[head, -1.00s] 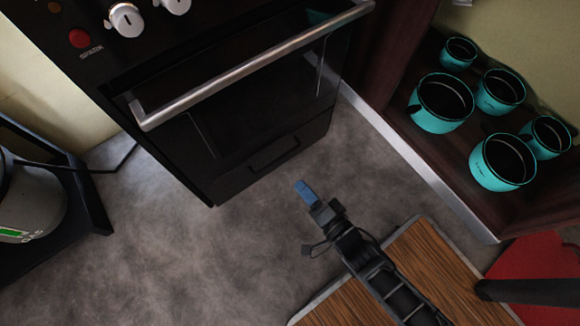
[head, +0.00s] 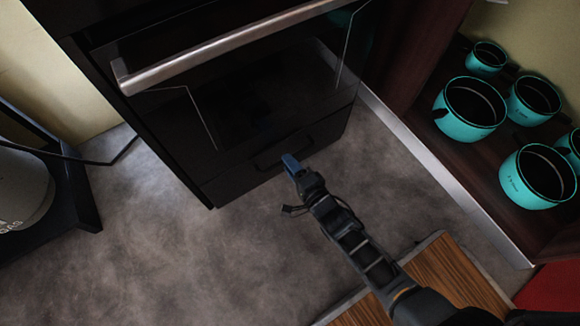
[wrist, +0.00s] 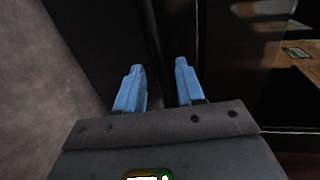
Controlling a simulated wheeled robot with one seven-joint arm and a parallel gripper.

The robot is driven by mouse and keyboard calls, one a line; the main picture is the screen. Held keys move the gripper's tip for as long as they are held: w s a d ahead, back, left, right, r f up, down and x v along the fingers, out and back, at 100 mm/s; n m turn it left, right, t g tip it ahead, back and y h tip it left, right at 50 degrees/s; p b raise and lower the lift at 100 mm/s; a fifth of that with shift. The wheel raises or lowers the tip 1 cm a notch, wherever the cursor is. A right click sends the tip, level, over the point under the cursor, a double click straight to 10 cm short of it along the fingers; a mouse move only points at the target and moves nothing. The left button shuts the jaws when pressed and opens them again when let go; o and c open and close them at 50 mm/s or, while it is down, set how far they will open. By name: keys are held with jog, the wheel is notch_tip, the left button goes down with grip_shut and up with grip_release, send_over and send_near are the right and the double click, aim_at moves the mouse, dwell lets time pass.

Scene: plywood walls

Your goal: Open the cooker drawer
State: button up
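The black cooker (head: 160,130) stands at the upper left in the head view. Its drawer (head: 232,183) is the low panel under the glass oven door, and its front looks flush and shut. A dark bar handle (head: 268,158) runs along the drawer front. My gripper (head: 291,163), with blue fingertips, is at the drawer front by the right part of the handle and hides some of it. In the wrist view the two blue fingers (wrist: 160,72) are apart with nothing clasped. A dark upright edge lies beyond the gap; whether it is the handle I cannot tell.
The oven door's steel handle (head: 230,47) juts out above the drawer. A dark cabinet (head: 490,185) with several turquoise pots (head: 470,108) stands at the right. Grey floor (head: 170,240) is clear before the cooker. A dark stand (head: 75,205) is at the left.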

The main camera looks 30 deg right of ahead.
jog(key=shift+w, duration=0.35)
jog(key=shift+c, duration=0.5)
grip_shut()
